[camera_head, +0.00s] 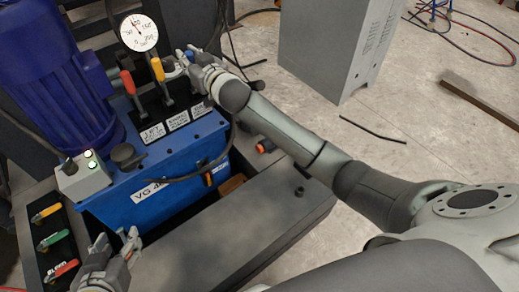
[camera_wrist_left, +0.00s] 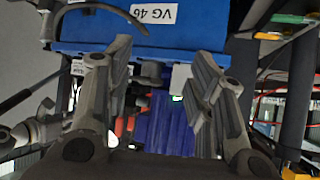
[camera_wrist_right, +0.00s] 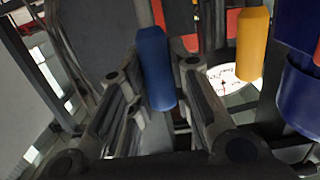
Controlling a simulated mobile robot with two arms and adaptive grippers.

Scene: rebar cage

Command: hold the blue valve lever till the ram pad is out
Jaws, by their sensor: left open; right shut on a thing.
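The blue valve lever (camera_wrist_right: 155,70) stands between the fingers of my right gripper (camera_wrist_right: 160,110) in the right wrist view. In the head view my right gripper (camera_head: 192,66) is shut on it, and only a little blue shows. The yellow lever (camera_head: 158,70) and the red lever (camera_head: 128,82) stand to its left on the blue power unit (camera_head: 150,195). A round white gauge (camera_head: 139,33) sits behind them. My left gripper (camera_head: 115,245) is open and empty in front of the unit; it also shows in the left wrist view (camera_wrist_left: 160,80). I cannot make out the ram pad.
A control box (camera_head: 82,178) with a lit green lamp is at the unit's left corner. Small yellow, green and red handles (camera_head: 52,239) are at the left edge. A grey cabinet (camera_head: 340,45) stands at the back. Hoses and a bar lie on the floor.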

